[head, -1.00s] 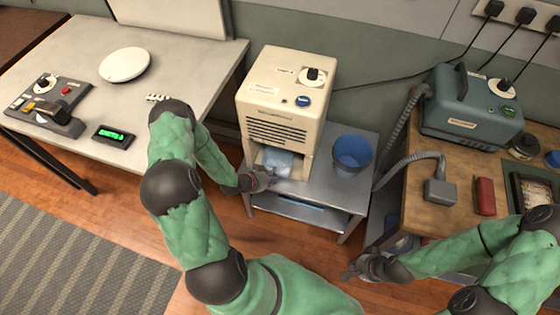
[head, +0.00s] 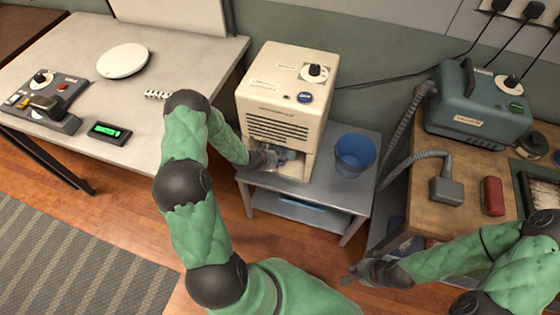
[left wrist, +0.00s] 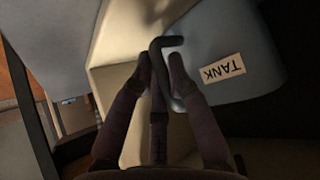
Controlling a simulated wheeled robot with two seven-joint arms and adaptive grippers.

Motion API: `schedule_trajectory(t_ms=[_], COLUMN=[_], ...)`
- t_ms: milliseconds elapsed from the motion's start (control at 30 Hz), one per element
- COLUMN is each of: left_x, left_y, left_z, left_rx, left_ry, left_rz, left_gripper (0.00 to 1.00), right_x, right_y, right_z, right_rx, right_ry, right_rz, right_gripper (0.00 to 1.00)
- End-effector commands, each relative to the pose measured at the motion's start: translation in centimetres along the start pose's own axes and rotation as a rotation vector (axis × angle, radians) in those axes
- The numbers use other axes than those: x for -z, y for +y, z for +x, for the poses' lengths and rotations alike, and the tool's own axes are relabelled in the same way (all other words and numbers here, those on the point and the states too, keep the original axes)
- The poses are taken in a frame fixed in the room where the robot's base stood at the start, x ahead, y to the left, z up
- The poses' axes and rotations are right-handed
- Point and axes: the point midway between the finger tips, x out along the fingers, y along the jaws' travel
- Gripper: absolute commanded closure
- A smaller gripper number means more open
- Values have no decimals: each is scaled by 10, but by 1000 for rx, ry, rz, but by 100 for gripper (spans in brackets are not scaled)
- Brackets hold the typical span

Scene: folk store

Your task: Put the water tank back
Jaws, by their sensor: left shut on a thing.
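The water tank (left wrist: 235,40) is light blue with a TANK label and a dark hooked handle (left wrist: 160,60) in the left wrist view. My left gripper (left wrist: 160,85) is shut on this handle. In the head view my left gripper (head: 268,160) is at the lower front opening of the beige dehumidifier-like machine (head: 285,95). The tank is mostly hidden there by my gripper and the machine's housing, so I cannot tell how deep it sits. My right gripper (head: 352,274) hangs over the floor, away from the machine; its jaw state is unclear.
The machine stands on a grey metal stand (head: 325,200) beside a blue bucket (head: 355,153). A wooden bench (head: 430,215) at right holds a teal device (head: 475,108) with a hose. A pale table (head: 75,60) is at left. Open floor lies in front.

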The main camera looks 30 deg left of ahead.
Motion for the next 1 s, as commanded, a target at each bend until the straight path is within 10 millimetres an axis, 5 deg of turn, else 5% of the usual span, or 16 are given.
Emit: schedule_trajectory(t_ms=[233, 267, 333, 733, 1000], left_x=[-2, -2, -2, 1, 2], left_y=[0, 0, 0, 0, -1], left_z=[2, 1, 1, -2, -46], left_rx=[0, 0, 0, 0, 3], left_ry=[1, 0, 0, 0, 0], left_rz=[0, 0, 0, 0, -2], left_gripper=[100, 74, 59, 59, 59], right_x=[0, 0, 0, 0, -1], right_y=[1, 0, 0, -1, -7], right_z=[2, 1, 1, -2, -20], right_rx=[0, 0, 0, 0, 0], right_ry=[0, 0, 0, 0, 0], right_rz=[0, 0, 0, 0, 0], right_gripper=[100, 100, 100, 100, 100])
